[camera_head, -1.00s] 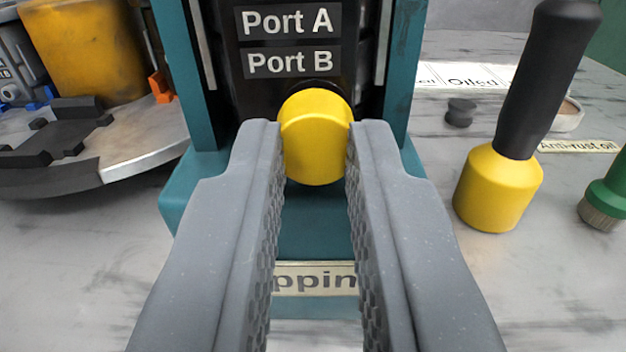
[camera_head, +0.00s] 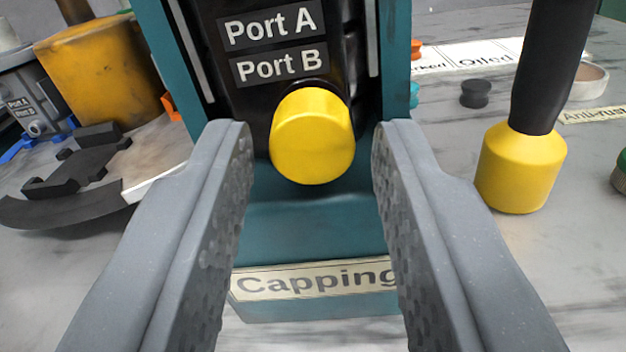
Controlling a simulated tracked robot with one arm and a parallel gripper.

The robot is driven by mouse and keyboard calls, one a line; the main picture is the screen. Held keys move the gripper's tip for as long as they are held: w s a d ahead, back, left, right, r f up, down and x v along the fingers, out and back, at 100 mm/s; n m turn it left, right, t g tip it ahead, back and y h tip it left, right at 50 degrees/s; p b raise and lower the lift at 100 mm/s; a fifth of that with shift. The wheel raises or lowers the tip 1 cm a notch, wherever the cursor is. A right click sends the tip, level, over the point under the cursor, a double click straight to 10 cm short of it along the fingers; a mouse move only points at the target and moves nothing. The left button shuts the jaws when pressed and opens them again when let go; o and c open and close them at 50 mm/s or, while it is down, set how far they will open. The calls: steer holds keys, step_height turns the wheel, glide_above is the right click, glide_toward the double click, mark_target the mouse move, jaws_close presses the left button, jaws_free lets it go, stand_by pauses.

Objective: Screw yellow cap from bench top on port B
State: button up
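The yellow cap (camera_head: 312,137) sits at port B on the black motor body, just below the Port B label (camera_head: 279,66). The port itself is hidden behind the cap. How far it is screwed on cannot be told. The Port A label (camera_head: 271,24) is above. My gripper (camera_head: 312,142) is open, with one grey finger on each side of the cap and a clear gap on both sides. Nothing is held between the fingers.
The teal stand (camera_head: 310,220) with a Capping label (camera_head: 318,280) surrounds the motor. A yellow tool with a black handle (camera_head: 522,165) stands close on the right. A black cap (camera_head: 475,93) lies behind it. A dark fixture (camera_head: 75,170) is at left.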

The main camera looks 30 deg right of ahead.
steer(key=shift+r+p, duration=0.15)
steer(key=shift+p, duration=0.6)
steer(key=shift+r+n+p, duration=0.15)
steer(key=shift+n+p, duration=0.45)
steer(key=shift+p, duration=0.65)
steer(key=n+p, duration=0.4)
steer(key=p, duration=0.5)
steer(key=shift+p, duration=0.4)
steer(key=n+p, duration=0.3)
steer(key=p, duration=0.2)
steer(key=n+p, duration=0.2)
steer(key=p, duration=0.1)
steer(key=shift+s+f, duration=0.1)
steer(key=shift+f, duration=0.2)
